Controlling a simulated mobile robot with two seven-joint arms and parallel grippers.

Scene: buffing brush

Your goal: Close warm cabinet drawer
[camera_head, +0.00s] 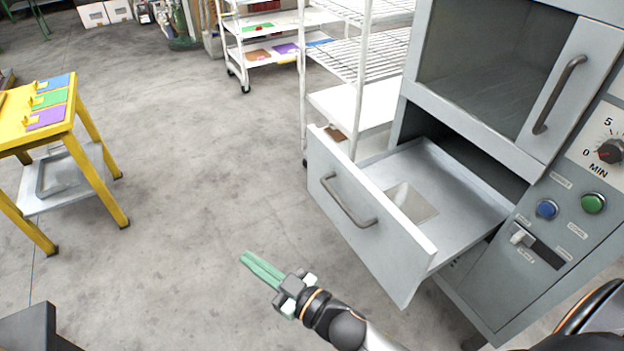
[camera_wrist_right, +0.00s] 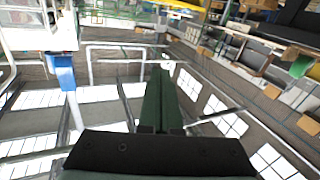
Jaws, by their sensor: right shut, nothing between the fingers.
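The warm cabinet (camera_head: 490,90) is a grey metal unit at the right of the head view. Its drawer (camera_head: 365,228) is pulled well out, with a bar handle (camera_head: 348,203) on its front. A small light object (camera_head: 411,200) lies in the drawer on a flat plate. My right gripper (camera_head: 262,268) has green fingers that are shut and empty. It is in front of the drawer, to the lower left of the drawer front and apart from it. The green fingers also show in the right wrist view (camera_wrist_right: 161,100). My left gripper is not in view.
A white wire shelf rack (camera_head: 355,60) stands just behind the drawer. A yellow table (camera_head: 60,110) is at the left. The cabinet panel has a timer knob (camera_head: 611,151) and buttons. The grey floor (camera_head: 200,170) between is clear.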

